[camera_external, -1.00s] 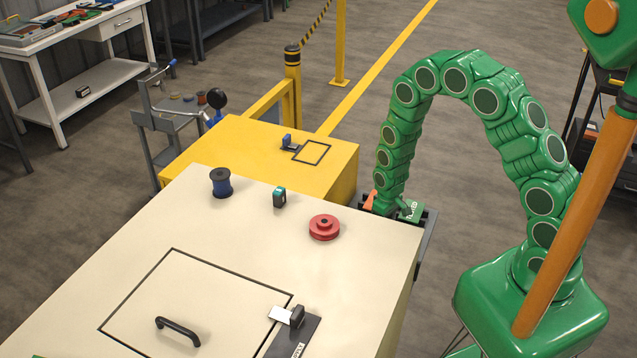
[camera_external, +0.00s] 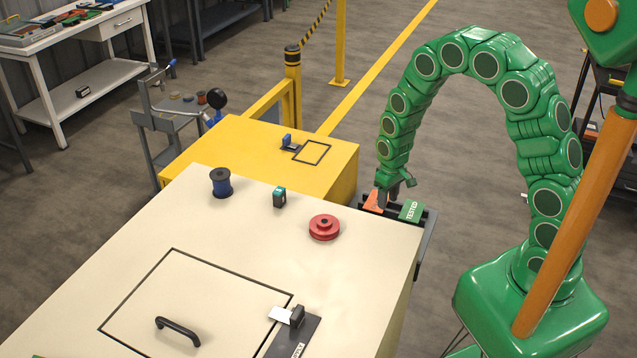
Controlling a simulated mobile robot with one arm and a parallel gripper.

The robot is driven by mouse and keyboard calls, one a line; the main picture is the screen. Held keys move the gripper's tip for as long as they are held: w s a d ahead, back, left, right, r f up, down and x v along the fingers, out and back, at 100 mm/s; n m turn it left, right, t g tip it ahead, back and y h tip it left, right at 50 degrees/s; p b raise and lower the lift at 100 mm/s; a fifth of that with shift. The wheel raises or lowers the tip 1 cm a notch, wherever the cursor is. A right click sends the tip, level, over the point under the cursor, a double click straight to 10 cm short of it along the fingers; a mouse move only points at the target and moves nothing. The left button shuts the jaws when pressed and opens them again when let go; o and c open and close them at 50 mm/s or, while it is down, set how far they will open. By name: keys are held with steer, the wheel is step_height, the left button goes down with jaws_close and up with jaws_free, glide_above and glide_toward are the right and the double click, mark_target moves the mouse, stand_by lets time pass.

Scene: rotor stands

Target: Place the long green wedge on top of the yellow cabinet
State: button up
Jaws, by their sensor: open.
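The yellow cabinet (camera_external: 228,150) stands behind the cream cabinet. A small blue item (camera_external: 287,141) and a black square outline (camera_external: 312,152) are on its top. My gripper (camera_external: 392,192) is open at the end of the green curved arm, just right of the yellow cabinet. It is above a dark tray (camera_external: 428,220) holding an orange piece (camera_external: 373,201) and a green block marked TESTED (camera_external: 410,211). I cannot make out a long green wedge for certain; the gripper hides part of the tray.
The cream cabinet (camera_external: 235,235) in front carries a blue spool (camera_external: 221,182), a small dark green-topped item (camera_external: 279,197), a red round part (camera_external: 324,227) and a black handle (camera_external: 178,331). A yellow post (camera_external: 293,85) and rail stand behind the yellow cabinet. Much of its top is clear.

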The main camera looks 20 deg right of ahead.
steer(key=shift+r, duration=0.25)
steer(key=s+d+r+m, duration=0.1)
steer(key=s+d+r, duration=0.4)
steer(key=r, duration=0.3)
steer(key=s+d+r+m, duration=0.1)
steer(key=s+d+r, duration=0.4)
steer(key=r, duration=0.4)
steer(key=s+d+r, duration=0.3)
steer(key=s, duration=0.3)
steer(key=s+d+r+m+g, duration=0.1)
steer(key=s+d+r, duration=0.1)
steer(key=s+r, duration=0.2)
steer(key=s+d+r+m, duration=0.1)
steer(key=s+d+r, duration=0.2)
steer(key=s, duration=0.7)
steer(key=shift+d+r+g, duration=0.3)
steer(key=shift+r+g, duration=0.1)
steer(key=shift+o, duration=0.5)
steer(key=shift+s+r, duration=0.1)
steer(key=shift+s, duration=0.3)
